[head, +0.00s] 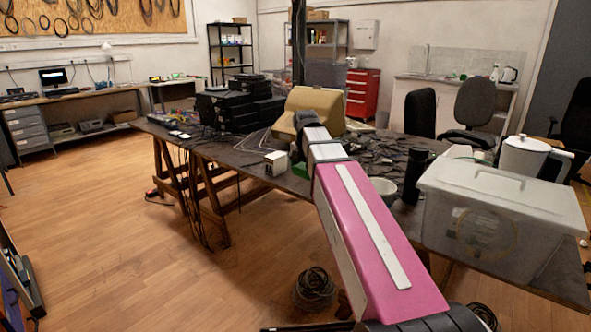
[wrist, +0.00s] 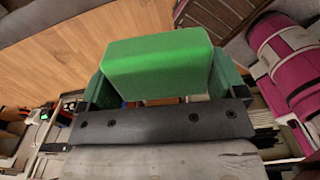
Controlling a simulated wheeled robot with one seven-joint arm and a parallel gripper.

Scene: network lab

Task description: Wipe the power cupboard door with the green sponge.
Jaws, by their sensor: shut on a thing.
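The green sponge (wrist: 158,62) is a bright green block in the wrist view. My gripper (wrist: 160,82) is shut on it, with one dark green finger at each side. In the head view my arm reaches forward over the long table, and the gripper end is mostly hidden behind the arm. A small green patch shows beside the arm there; I cannot tell whether it is sponge or finger. A white box (head: 365,34) hangs on the back wall. I cannot tell whether it is the power cupboard. No door is clearly seen.
The long table (head: 215,150) carries black equipment (head: 232,112), a beige case (head: 318,103), a black bottle (head: 415,172), a white jug (head: 523,156) and a clear lidded bin (head: 485,215). A red drawer cabinet (head: 362,93) stands behind. The wooden floor at left is mostly clear.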

